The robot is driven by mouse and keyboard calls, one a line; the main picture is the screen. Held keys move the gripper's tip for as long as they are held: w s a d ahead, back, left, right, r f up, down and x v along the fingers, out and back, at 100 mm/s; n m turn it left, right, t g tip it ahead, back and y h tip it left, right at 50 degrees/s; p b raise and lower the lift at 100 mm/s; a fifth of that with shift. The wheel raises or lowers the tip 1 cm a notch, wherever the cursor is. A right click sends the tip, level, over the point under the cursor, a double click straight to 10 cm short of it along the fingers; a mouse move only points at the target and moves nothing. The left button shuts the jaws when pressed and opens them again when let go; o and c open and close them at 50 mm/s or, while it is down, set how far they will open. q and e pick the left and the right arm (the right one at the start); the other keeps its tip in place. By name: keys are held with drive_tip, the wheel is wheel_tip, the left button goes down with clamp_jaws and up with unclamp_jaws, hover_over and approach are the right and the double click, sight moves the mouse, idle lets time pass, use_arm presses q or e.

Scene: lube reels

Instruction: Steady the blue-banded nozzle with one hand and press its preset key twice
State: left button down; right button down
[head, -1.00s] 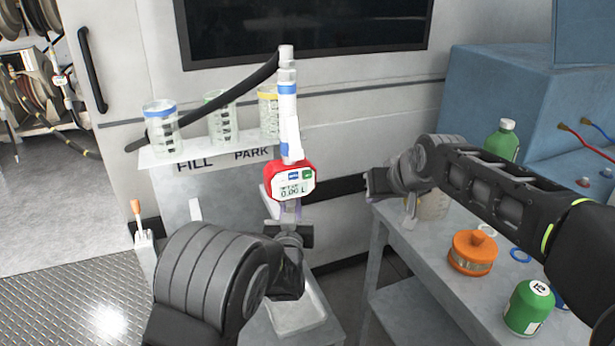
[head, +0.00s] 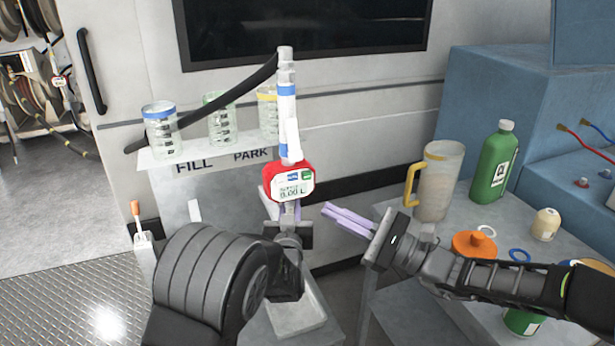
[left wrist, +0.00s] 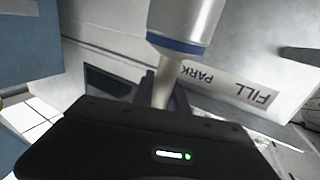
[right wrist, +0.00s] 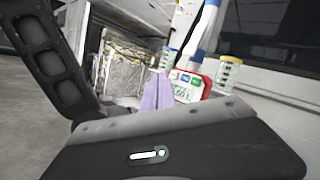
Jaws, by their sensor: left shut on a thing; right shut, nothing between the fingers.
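The blue-banded nozzle (head: 286,110) stands upright, white with blue bands and a red-rimmed meter (head: 289,181). The meter has a small display, seeming to read 0.00 L, with a blue key (head: 291,175) and a green key (head: 307,175) above it. My left gripper (head: 288,212) is shut on the nozzle below the meter; the left wrist view shows the nozzle (left wrist: 185,40) rising from its fingers. My right gripper (head: 328,209) is shut and empty, its lilac fingers pointing left, right of and slightly below the meter. In the right wrist view the meter (right wrist: 192,86) shows beyond the fingertips.
A shelf (head: 165,157) marked FILL and PARK holds banded clear beakers behind the nozzle. A black hose (head: 262,77) runs from the nozzle to the left.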

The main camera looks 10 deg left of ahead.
sight(307, 175)
drive_tip(key=shift+d+r, duration=0.1)
drive_tip(key=shift+r, duration=0.25)
drive_tip(key=shift+w, duration=0.1)
drive_tip(key=w+a, duration=0.4)
drive_tip(key=w, duration=0.3)
drive_tip(key=shift+w+a, duration=0.2)
drive_tip(key=shift+a, duration=0.15)
idle(2.0)
drive_tip(key=shift+w+a, duration=0.25)
drive_tip(key=shift+w, duration=0.1)
drive_tip(key=shift+w+a, duration=0.15)
drive_tip(key=shift+w, duration=0.1)
idle(1.2)
drive_tip(key=shift+s+d, duration=0.4)
drive_tip(key=shift+s, duration=0.25)
drive_tip(key=shift+w, duration=0.1)
